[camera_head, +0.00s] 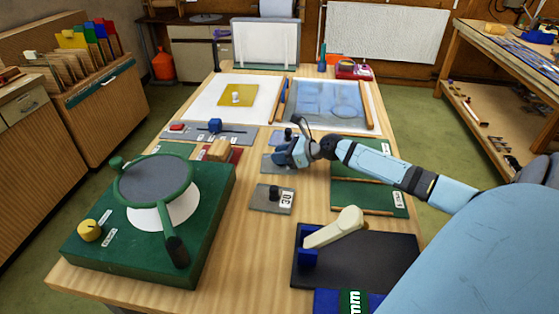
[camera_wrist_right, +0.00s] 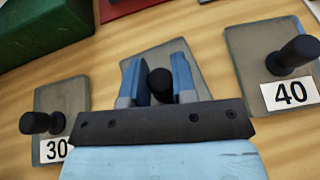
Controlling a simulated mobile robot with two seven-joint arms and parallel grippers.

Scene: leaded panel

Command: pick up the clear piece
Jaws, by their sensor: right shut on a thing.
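A greyish see-through plate (camera_wrist_right: 155,55) with a black knob lies under my right gripper in the wrist view; it looks like the clear piece. The two blue fingers of my right gripper (camera_wrist_right: 158,70) are shut on its knob, one on each side. In the head view my right gripper (camera_head: 285,158) covers most of this plate (camera_head: 268,163) at the middle of the table. I cannot tell whether the plate is touching the table or slightly off it. Any label on it is hidden. My left gripper is not in view.
Similar knobbed plates marked 30 (camera_head: 268,203) and 40 (camera_wrist_right: 247,55) lie close on either side. A green block with a round grinder-like disc (camera_head: 153,180) stands front left. A yellow piece (camera_head: 232,90) lies on white paper, and a bluish panel (camera_head: 325,98) is at the back.

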